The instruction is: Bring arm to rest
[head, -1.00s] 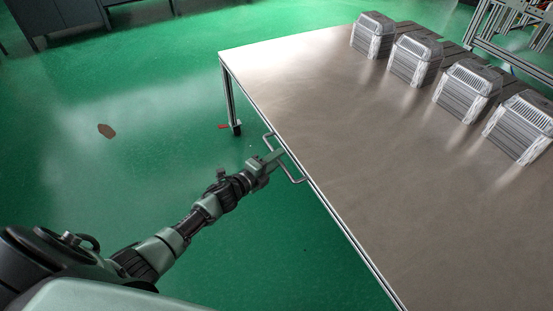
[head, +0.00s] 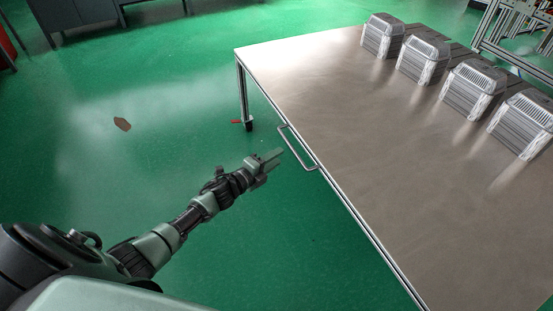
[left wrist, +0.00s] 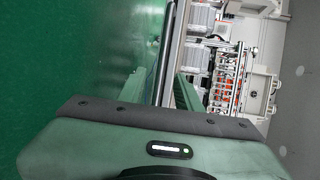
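My left arm comes in from the lower left of the head view. Its gripper (head: 272,157) is over the green floor, just left of the table's handle (head: 298,148) and apart from it. My right arm and gripper are not in view.
A metal-topped table (head: 330,110) fills the right side. Several stacks of foil trays, such as the nearest one (head: 522,128), stand along its far side. Open green floor (head: 90,170) lies left of the table. Dark cabinets (head: 75,15) stand at the back left.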

